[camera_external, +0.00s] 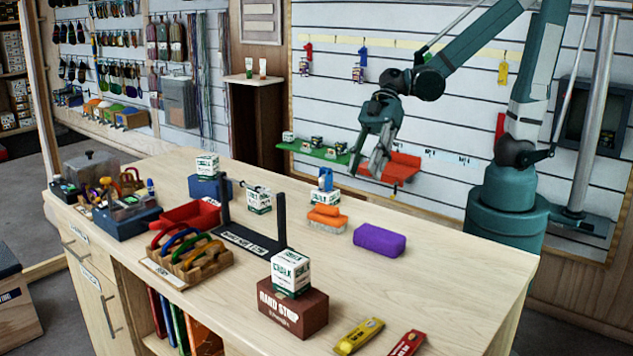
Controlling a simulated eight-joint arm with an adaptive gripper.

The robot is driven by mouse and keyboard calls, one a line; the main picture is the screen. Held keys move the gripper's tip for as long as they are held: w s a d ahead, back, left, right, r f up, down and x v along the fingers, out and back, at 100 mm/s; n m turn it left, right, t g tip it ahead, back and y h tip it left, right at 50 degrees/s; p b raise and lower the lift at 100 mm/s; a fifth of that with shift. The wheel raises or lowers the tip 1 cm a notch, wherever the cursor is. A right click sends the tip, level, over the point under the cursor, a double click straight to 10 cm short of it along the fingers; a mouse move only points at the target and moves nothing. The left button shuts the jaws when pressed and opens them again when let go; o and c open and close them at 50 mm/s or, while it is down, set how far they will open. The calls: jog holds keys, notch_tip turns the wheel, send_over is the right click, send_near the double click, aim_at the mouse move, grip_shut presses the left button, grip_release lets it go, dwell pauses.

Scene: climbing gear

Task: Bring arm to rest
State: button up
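My gripper (370,165) hangs fingers down above the far side of the wooden counter (420,285), near its back edge. It is raised clear of the counter, with its fingers apart and nothing visible between them. My arm comes in from the upper right, its base behind the counter's right end. Below the gripper, on the counter, are a purple block (379,240) and an orange-topped brush (327,218).
A chalk box (290,272) sits on a brown block (292,308) at the front. A black stand (247,241), a red tray (190,217) and a wooden rack (192,262) stand left of centre. The counter's right part is mostly clear. Shelves (400,170) line the wall behind.

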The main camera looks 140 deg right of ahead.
jog(key=a+r+g, duration=0.1)
jog(key=a+g, duration=0.1)
jog(key=a, duration=1.3)
jog(key=s+a+r+h, duration=0.1)
jog(key=s+a+h, duration=0.1)
jog(key=s+a, duration=0.7)
jog(key=shift+a+r+g, duration=0.15)
jog(key=shift+a+g, duration=0.15)
jog(key=shift+a, duration=0.9)
jog(key=shift+s, duration=0.1)
